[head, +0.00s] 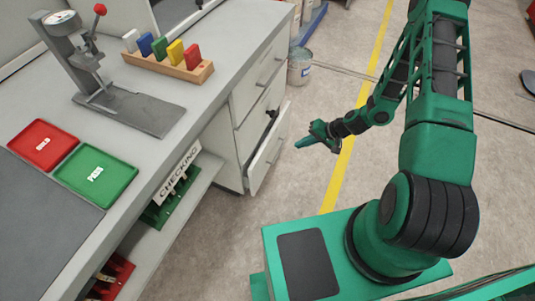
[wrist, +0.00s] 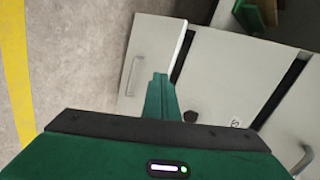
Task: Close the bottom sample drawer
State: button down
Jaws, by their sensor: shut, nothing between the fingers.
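The bottom sample drawer (head: 267,150) stands pulled out from the white cabinet under the bench in the head view. Its pale front panel and bar handle face the aisle. In the wrist view the drawer front (wrist: 150,48) is at upper left, with its handle on the left side. My gripper (head: 303,143) is to the right of the drawer front, over the floor in the head view. In the wrist view my gripper (wrist: 159,80) shows shut fingers, empty, overlapping the drawer front in the picture. I cannot tell whether they touch it. The drawer's inside is hidden.
Above it are the middle drawer (head: 257,108) and top drawer (head: 262,72). A paint bucket (head: 300,67) stands on the floor behind. The floor around the yellow line (head: 345,160) is clear.

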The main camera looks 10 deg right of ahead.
jog(key=a+f+m+t, duration=0.2)
jog(key=a+f, duration=0.1)
jog(key=f, duration=0.3)
send_near(262, 154)
jog(key=d+f+x, duration=0.1)
jog(key=x, duration=0.4)
jog(key=shift+w+a+r+y, duration=0.15)
jog(key=shift+a+r+y, duration=0.15)
jog(key=shift+a, duration=0.35)
